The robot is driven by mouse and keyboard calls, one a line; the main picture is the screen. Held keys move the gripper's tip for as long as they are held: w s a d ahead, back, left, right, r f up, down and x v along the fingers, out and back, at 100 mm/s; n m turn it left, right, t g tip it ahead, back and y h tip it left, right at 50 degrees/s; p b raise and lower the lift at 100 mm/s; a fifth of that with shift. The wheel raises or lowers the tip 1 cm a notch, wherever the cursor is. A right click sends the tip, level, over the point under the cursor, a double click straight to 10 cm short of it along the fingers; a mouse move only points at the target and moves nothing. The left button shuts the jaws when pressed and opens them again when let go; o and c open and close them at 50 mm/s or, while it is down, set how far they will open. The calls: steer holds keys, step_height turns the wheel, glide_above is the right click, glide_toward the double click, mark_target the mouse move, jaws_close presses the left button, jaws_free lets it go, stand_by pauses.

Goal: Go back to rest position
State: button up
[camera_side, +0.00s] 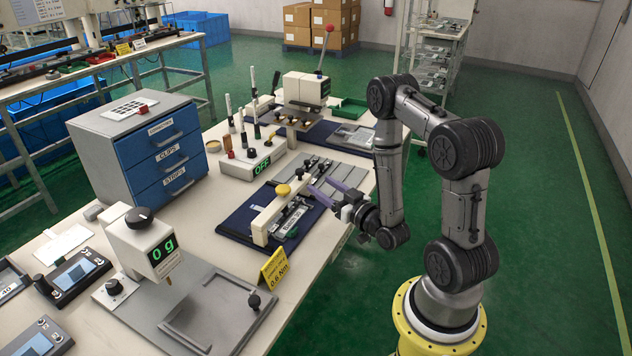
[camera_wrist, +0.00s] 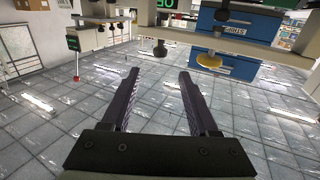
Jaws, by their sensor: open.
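My gripper (camera_side: 322,192) is at the near right edge of the workbench, beside the clamp fixture. Its two purple fingers are apart and point toward the bench, with nothing visible between them. In the wrist view the gripper (camera_wrist: 158,74) also shows its fingers spread and empty. The fixture's cream bar (camera_side: 268,216) with a yellow knob (camera_side: 283,190) spans a dark blue mat (camera_side: 237,222). A label strip and metal part lie under and beside the bar. In the wrist view, which appears upside down, the bar (camera_wrist: 270,47) crosses the top, beyond the fingertips.
A blue drawer cabinet (camera_side: 160,155) stands at the bench's back left. A scale reading 0 g (camera_side: 150,245) and a yellow torque sign (camera_side: 274,268) stand nearer. A lever press (camera_side: 306,88) is at the far end. Green floor to the right is clear.

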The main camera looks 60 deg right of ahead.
steer(key=shift+s, duration=0.15)
steer(key=w+a+r+n+t+y, duration=0.2)
steer(key=w+a+r, duration=0.2)
steer(key=r, duration=0.5)
steer(key=w+a+r+n+t+y, duration=0.2)
steer(key=w+a+r+n+t, duration=0.15)
steer(key=r, duration=0.55)
steer(key=a+r+g+y, duration=0.2)
steer(key=a+r+g, duration=0.1)
steer(key=a+r, duration=0.65)
steer(key=s+f+g, duration=0.3)
steer(key=s+g, duration=0.1)
steer(key=s, duration=0.4)
steer(key=s+a+f+g, duration=0.1)
steer(key=s+f+g, duration=0.3)
steer(key=s, duration=0.4)
steer(key=s+a+f+m+g, duration=0.1)
steer(key=s+f+g, duration=0.2)
steer(key=s+g, duration=0.2)
steer(key=s, duration=0.3)
steer(key=shift+s+a+f+y, duration=0.25)
steer(key=shift+s+y, duration=0.05)
steer(key=shift+y, duration=0.1)
